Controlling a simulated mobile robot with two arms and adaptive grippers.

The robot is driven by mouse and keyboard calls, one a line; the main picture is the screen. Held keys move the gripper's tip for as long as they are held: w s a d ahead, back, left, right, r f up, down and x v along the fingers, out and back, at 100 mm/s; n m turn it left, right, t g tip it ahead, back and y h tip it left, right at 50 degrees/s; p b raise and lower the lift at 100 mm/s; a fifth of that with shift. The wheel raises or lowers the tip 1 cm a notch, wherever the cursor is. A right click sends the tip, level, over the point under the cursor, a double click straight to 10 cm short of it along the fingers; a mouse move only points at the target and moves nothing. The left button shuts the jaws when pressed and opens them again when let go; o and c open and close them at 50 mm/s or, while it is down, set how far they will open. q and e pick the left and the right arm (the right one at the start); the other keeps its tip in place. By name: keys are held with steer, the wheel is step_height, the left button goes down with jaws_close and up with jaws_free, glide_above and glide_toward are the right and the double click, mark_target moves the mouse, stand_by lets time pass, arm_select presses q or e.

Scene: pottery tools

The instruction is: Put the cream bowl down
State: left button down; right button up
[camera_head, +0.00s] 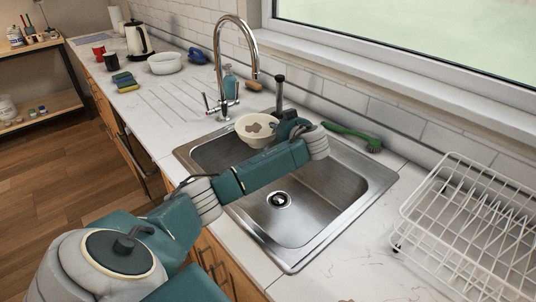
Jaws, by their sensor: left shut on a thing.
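The cream bowl (256,130) has a brownish patch inside and is held over the back left part of the steel sink (334,224), near the tap. My left gripper (283,131) is shut on the bowl at its right side; my arm hides part of the fingers. The bowl looks roughly upright, with its opening facing up. My right gripper does not show.
A chrome tap (219,62) rises behind the sink. A green brush (352,136) lies behind the sink's right side. A white dish rack (476,232) stands at right. A white basin (164,64) and a kettle (138,40) stand further back left. The ribbed counter (170,105) left of the tap is clear.

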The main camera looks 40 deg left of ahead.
arm_select(q)
step_height(320, 180, down, 13)
steer(key=shift+f, duration=0.15)
step_height(320, 180, down, 4)
steer(key=shift+f, duration=0.1)
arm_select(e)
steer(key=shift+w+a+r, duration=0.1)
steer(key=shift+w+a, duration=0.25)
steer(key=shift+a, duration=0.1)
arm_select(q)
steer(key=c, duration=2)
jaws_free()
steer(key=shift+s+d, duration=0.1)
steer(key=shift+c, duration=0.2)
steer(key=o, duration=0.4)
steer(key=shift+c, duration=0.2)
